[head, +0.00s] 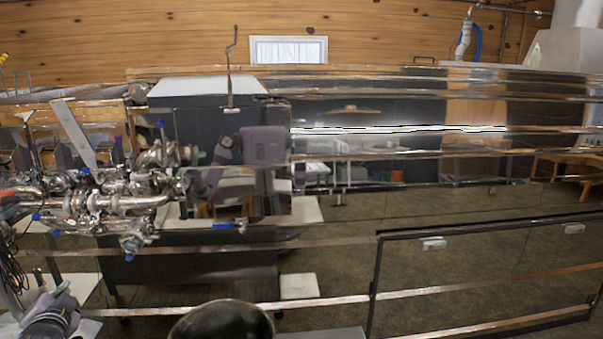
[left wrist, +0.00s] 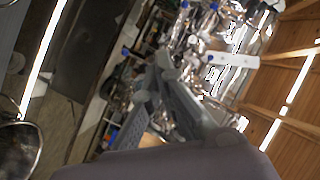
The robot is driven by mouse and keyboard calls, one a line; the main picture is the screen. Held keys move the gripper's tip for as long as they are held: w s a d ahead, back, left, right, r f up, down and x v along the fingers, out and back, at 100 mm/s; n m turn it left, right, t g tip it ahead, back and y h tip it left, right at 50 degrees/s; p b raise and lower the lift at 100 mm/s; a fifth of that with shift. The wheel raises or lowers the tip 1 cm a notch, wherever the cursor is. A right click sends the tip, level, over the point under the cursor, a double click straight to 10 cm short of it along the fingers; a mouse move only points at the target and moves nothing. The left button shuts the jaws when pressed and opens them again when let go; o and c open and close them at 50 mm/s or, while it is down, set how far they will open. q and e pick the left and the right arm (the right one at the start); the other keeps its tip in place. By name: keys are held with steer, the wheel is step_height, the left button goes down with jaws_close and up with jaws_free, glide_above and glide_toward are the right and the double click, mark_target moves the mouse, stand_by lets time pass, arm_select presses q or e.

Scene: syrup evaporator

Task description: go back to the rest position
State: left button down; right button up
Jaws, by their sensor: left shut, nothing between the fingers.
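My left gripper (head: 62,289) is at the bottom left of the head view, low in front of the steel pipework, with its grey wrist cut by the lower edge. In the left wrist view its grey fingers (left wrist: 164,68) come together at the tips, shut and empty. The pipework lies beyond them. My right gripper is in neither view.
Steel pipes and valves (head: 120,203) with blue handles stand at the left of the long evaporator. A metal rail (head: 180,311) crosses in front. A round steel vessel (head: 222,320) stands at the bottom, right of my gripper.

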arm_select(q)
steer(key=s+d+f+g+h, duration=0.45)
steer(key=s+d+f, duration=0.85)
steer(key=d+f, duration=0.4)
steer(key=s+d+f+n+g+h, duration=0.1)
steer(key=s+d+f+g+h, duration=0.15)
steer(key=s+d, duration=0.6)
steer(key=s+d+f+n+g+h, duration=0.1)
steer(key=s+d+f+g, duration=0.15)
steer(key=s+d, duration=0.6)
steer(key=s+a+f+g+b, duration=0.1)
steer(key=s+a+f, duration=0.1)
steer(key=f, duration=1.2)
steer(key=s+a+f, duration=0.1)
steer(key=s+f, duration=0.1)
steer(key=f, duration=1.2)
steer(key=s+a+f+g+b, duration=0.1)
steer(key=s+a+f, duration=0.2)
steer(key=s+f, duration=1.3)
steer(key=shift+s+f, duration=0.15)
steer(key=shift+f, duration=0.3)
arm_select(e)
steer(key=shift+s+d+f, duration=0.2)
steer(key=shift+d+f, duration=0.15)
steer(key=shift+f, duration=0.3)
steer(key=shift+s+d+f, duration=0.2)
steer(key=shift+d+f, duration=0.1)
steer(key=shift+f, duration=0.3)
